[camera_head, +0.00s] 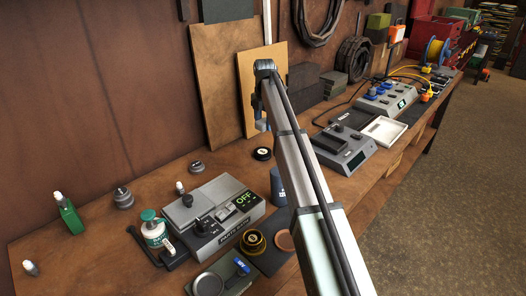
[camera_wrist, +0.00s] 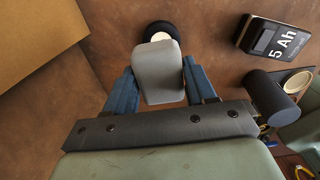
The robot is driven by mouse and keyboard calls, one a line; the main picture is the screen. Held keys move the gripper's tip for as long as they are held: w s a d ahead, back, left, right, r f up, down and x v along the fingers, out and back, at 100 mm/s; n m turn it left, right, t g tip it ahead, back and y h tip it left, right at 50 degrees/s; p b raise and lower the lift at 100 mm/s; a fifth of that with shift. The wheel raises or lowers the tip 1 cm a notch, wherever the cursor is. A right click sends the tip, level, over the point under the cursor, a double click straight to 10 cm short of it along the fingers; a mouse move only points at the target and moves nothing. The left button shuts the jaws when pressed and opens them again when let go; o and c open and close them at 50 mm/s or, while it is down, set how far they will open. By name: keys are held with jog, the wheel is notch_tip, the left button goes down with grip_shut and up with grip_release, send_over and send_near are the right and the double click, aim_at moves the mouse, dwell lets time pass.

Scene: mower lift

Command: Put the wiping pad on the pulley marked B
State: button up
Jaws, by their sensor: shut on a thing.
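My gripper (camera_wrist: 160,82) is shut on the wiping pad (camera_wrist: 158,66), a grey rounded block between its blue fingers in the wrist view. Just past the pad is a round black disc (camera_wrist: 160,27) with a pale centre, partly hidden by the pad. It looks like the black pulley on the bench in the head view (camera_head: 262,154). Its mark is too small or covered to read. I cannot tell whether pad and disc touch.
A grey device with a green "OFF" display (camera_head: 225,213) stands left of my arm. A dark cylinder (camera_wrist: 268,97) and a block marked "5 Ah" (camera_wrist: 276,40) are to the right in the wrist view. Boards (camera_head: 262,75) lean at the back wall. Bench around the disc is clear.

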aim_at(263, 151)
jog(key=shift+s+a+f, duration=0.1)
jog(key=shift+s+a, duration=0.15)
jog(key=shift+s, duration=0.1)
jog(key=shift+s+f, duration=0.1)
jog(key=shift+f, duration=4.75)
jog(key=shift+f, duration=0.15)
jog(key=o, duration=1)
notch_tip(263, 151, up, 12)
jog(key=shift+r, duration=0.2)
